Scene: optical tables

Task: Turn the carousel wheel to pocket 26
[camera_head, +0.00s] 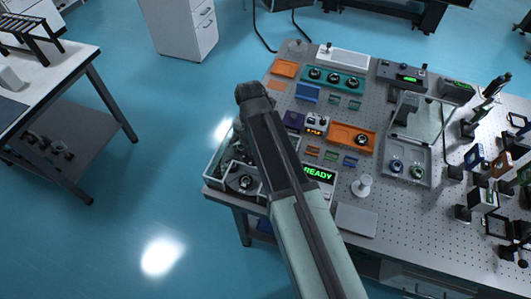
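A pale device with a round black knob or wheel (244,182) sits at the near left corner of the optical table, just left of my arm. It may be the carousel, but no pocket numbers can be read. A box with a green "READY" display (318,174) stands to the right of my arm. My arm crosses in front of this corner and hides the part between the two. The arm's dark joint shows above the table's left edge, and no gripper fingers can be made out.
The perforated optical table (415,215) holds an orange tray (350,138), a teal knob panel (331,80), a glass-sided balance-like case (418,118) and several optic mounts at right. A side table (60,75) stands at left. Blue floor (150,190) is clear between them.

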